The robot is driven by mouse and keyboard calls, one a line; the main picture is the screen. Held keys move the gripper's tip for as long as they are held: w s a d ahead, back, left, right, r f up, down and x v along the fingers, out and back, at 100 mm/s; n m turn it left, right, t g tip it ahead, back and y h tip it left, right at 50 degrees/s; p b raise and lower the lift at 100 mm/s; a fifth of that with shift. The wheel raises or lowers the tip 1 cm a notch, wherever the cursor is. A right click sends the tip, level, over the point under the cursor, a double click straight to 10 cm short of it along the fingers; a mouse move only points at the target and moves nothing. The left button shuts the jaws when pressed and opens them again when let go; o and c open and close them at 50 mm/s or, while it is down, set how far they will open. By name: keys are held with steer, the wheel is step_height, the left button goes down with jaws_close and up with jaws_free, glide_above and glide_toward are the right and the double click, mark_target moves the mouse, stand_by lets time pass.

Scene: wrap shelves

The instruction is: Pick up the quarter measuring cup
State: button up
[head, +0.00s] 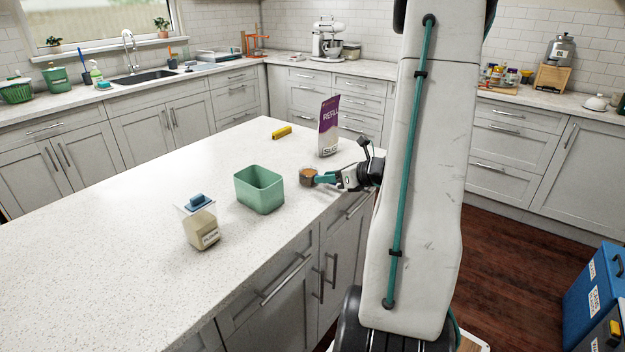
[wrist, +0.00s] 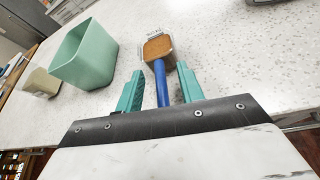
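The quarter measuring cup is a small metal cup (wrist: 157,47) filled with something brown, with a blue handle (wrist: 161,85). It is on the pale speckled counter. In the head view the cup (head: 307,177) is right of the green bin, near the counter's front edge. My gripper (wrist: 158,71) has its two teal fingers apart, one on each side of the blue handle, with gaps showing on both sides. The handle's near end is hidden behind my gripper's body. In the head view my gripper (head: 327,180) reaches the cup from the right.
A green open bin (head: 259,191) stands close left of the cup. A labelled container with a blue lid (head: 199,222) is farther left. A purple and white refill bag (head: 328,128) stands behind. A yellow object (head: 282,133) lies farther back. The counter's left part is clear.

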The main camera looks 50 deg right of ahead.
steer(key=shift+w+a+f, duration=0.1)
steer(key=shift+w+f, duration=0.1)
steer(key=shift+w, duration=0.25)
steer(key=shift+c, duration=0.4)
jaws_close()
steer(key=shift+r, duration=0.1)
